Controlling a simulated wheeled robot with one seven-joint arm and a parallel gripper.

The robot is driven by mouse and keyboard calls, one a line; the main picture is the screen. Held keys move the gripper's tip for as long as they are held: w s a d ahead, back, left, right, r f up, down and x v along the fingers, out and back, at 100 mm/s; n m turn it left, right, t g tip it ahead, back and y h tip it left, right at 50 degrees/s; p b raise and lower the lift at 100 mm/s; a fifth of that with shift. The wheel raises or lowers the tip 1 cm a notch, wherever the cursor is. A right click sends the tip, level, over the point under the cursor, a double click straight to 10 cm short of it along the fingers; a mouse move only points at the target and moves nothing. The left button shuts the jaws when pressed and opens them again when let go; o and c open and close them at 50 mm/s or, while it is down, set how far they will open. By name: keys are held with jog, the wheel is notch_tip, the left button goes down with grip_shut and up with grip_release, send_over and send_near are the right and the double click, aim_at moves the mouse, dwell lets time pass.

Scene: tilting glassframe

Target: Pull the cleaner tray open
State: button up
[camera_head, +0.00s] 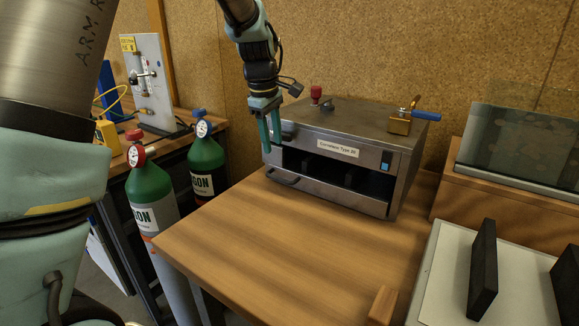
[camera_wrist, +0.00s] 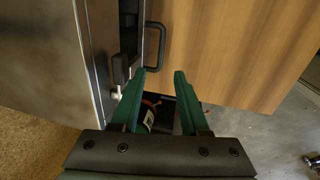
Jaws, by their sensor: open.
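The cleaner (camera_head: 345,120) is a metal box with a labelled front, on the wooden table. Its low tray (camera_head: 335,192) has a flat metal front below a dark opening, and looks flush with the box. A dark bar handle (camera_head: 283,179) sticks out at the tray's left end. My gripper (camera_head: 270,143) hangs at the cleaner's left front corner, above the handle, with green fingers pointing down. In the wrist view my gripper (camera_wrist: 159,72) is open with nothing between its fingers. The black handle (camera_wrist: 161,45) shows just beyond the fingertips, apart from them.
The wooden table (camera_head: 290,245) is clear in front of the cleaner. Two green-topped gas bottles (camera_head: 150,190) (camera_head: 206,160) stand left of the table. A brass block with a blue handle (camera_head: 402,121) sits on the cleaner. A grey board with black uprights (camera_head: 440,285) lies at right.

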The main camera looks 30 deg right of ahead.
aim_at(277, 179)
jog(key=f, duration=0.3)
jog(key=d+f+p, duration=0.1)
jog(key=f, duration=0.3)
jog(key=w+f+p, duration=0.1)
jog(key=f, duration=0.2)
jog(key=shift+d+f, duration=0.15)
jog(key=shift+d, duration=0.1)
grip_shut()
dwell(1.0)
